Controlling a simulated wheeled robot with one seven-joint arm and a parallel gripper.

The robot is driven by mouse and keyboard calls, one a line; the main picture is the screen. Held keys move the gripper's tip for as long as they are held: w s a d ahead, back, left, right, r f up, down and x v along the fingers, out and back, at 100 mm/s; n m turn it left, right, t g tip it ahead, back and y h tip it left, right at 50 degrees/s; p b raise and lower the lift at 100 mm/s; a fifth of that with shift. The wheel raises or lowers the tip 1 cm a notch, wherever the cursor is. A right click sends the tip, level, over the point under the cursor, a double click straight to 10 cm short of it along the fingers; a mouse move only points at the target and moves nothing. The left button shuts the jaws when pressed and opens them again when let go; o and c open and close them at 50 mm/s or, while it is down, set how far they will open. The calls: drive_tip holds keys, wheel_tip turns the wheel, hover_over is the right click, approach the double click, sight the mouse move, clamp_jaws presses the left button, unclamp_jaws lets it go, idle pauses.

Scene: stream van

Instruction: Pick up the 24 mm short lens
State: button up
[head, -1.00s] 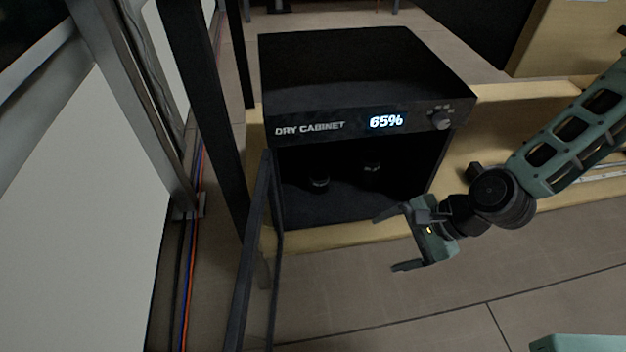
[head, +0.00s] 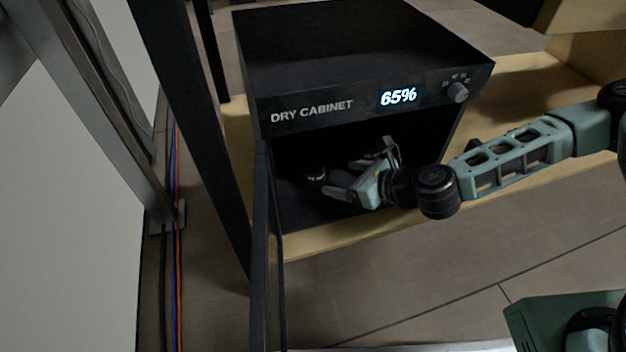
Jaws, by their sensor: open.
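Two small dark lens-like objects are in the black dry cabinet (head: 300,112). The left one (head: 315,175) stands inside with its pale rim showing. The right one (head: 374,154) is mostly hidden behind my gripper. I cannot tell from this view which is the 24 mm short lens. My gripper (head: 342,178) is open and inside the cabinet's front opening. Its fingers point left toward the left lens, with the fingertips just right of it. I see nothing between the fingers.
The cabinet door (head: 262,240) stands open at the left of the opening. The cabinet sits on a wooden shelf (head: 490,190). A dark upright post (head: 195,130) and cables (head: 172,240) are at the left.

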sight(323, 175)
drive_tip(key=b+x, duration=0.2)
drive_tip(key=x, duration=0.3)
drive_tip(key=shift+w+a+f, duration=0.15)
drive_tip(key=b+x, duration=0.4)
drive_tip(key=shift+w+a+f+b, duration=0.1)
drive_tip(key=shift+w+f+b, duration=0.1)
drive_tip(key=shift+b, duration=0.15)
drive_tip(key=shift+w+a, duration=0.2)
drive_tip(key=shift+a, duration=0.05)
drive_tip(key=shift+r, duration=0.1)
drive_tip(key=c, duration=1.2)
